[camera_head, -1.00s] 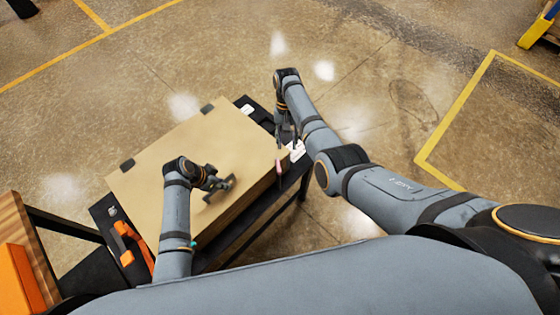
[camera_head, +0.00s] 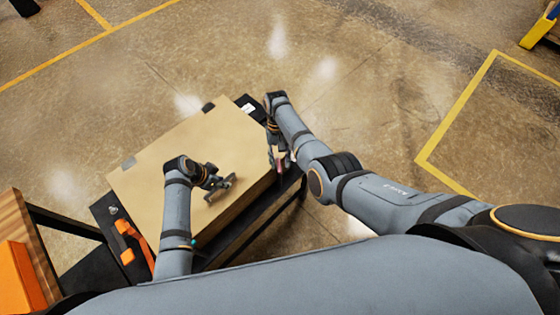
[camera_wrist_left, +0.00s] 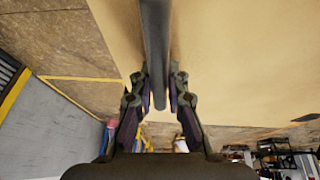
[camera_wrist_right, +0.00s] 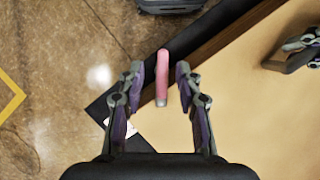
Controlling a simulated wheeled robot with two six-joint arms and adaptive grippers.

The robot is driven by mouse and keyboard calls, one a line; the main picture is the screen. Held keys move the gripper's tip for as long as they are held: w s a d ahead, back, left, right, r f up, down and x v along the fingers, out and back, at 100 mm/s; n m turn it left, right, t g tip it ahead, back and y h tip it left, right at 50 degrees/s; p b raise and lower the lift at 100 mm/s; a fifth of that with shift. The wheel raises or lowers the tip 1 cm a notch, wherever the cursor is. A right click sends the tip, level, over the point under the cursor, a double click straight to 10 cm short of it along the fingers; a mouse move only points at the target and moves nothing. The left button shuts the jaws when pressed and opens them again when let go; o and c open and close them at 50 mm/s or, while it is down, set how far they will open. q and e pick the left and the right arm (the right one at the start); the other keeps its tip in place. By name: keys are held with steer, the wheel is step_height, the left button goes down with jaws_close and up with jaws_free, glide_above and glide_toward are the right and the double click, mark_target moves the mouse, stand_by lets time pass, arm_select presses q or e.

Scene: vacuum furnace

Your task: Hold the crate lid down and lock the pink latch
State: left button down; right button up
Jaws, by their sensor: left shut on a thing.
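The wooden crate's tan lid (camera_head: 165,165) lies flat on the crate body, with no gap that I can make out. My left gripper (camera_head: 215,184) is shut on the dark bar handle (camera_head: 222,189) on the lid. The bar (camera_wrist_left: 154,45) runs between its fingers in the left wrist view. The pink latch (camera_wrist_right: 162,75) is at the crate's right side edge. My right gripper (camera_wrist_right: 158,73) is open, with the latch between its fingers and a gap on both sides. In the head view my right gripper (camera_head: 281,158) largely hides the latch.
The crate stands on a black table (camera_head: 262,222), with dark hinges (camera_head: 129,162) at its back edge. An orange tool (camera_head: 125,228) lies at the table's left end. A wooden bench with an orange box (camera_head: 20,275) is at the far left. Open floor lies behind and to the right.

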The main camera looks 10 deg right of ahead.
arm_select(q)
steer(key=shift+w+a, duration=0.3)
arm_select(e)
steer(key=shift+s+f, duration=0.15)
steer(key=shift+f, duration=0.2)
